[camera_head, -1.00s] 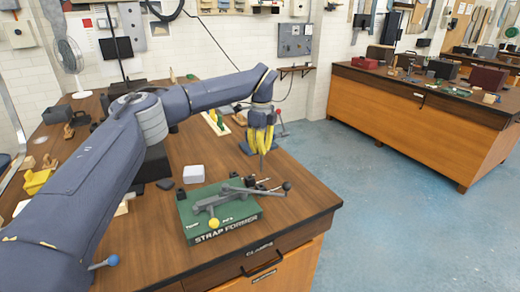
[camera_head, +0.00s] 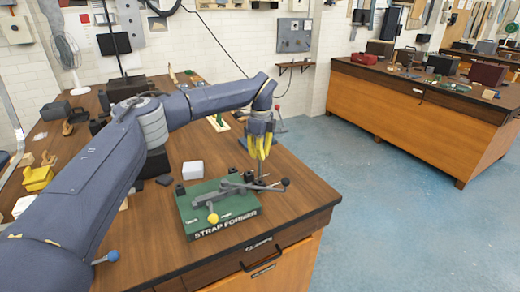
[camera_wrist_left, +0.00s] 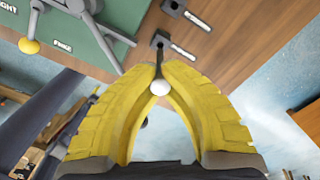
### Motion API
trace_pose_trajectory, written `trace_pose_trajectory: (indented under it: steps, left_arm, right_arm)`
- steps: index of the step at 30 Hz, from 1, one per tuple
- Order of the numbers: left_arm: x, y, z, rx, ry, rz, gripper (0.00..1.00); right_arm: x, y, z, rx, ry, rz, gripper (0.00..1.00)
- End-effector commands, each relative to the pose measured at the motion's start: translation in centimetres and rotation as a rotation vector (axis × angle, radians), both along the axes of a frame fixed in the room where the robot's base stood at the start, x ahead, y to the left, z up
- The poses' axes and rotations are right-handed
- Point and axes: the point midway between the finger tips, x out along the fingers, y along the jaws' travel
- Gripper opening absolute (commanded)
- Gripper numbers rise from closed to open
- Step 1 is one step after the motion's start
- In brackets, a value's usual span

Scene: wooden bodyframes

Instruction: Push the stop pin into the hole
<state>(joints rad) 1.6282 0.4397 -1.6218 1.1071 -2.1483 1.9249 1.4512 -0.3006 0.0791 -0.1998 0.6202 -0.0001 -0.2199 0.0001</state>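The green strap former (camera_head: 218,213) sits near the front of the bench, with grey levers, a yellow knob (camera_head: 213,218) and a dark ball knob (camera_head: 286,182). My left gripper (camera_head: 259,157) has yellow fingers and points down just behind the fixture's right end. In the left wrist view its fingertips (camera_wrist_left: 160,65) close around the stop pin, whose pale round head (camera_wrist_left: 160,88) shows between them. The pin's lower end is near a dark block (camera_wrist_left: 159,42) with an opening; I cannot tell whether it is inside. My right gripper is not in view.
A second dark block (camera_wrist_left: 173,8) stands beyond the first, each beside a labelled strip. A white box (camera_head: 193,170) stands behind the fixture. The bench's right front corner (camera_head: 325,197) is clear. Yellow and wooden items lie at the left.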

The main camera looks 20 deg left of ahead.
Motion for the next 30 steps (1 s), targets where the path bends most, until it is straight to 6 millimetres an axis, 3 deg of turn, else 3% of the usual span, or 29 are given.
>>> trace_pose_trajectory:
  steps: [10,30]
  left_arm:
    - [0.0,0.0,-1.9,0.0,0.0,-0.001,0.0]
    - [0.0,0.0,-1.9,-0.009,-0.001,0.014,0.0]
  right_arm:
    - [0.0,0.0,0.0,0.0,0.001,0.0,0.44]
    - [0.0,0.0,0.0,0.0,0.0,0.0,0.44]
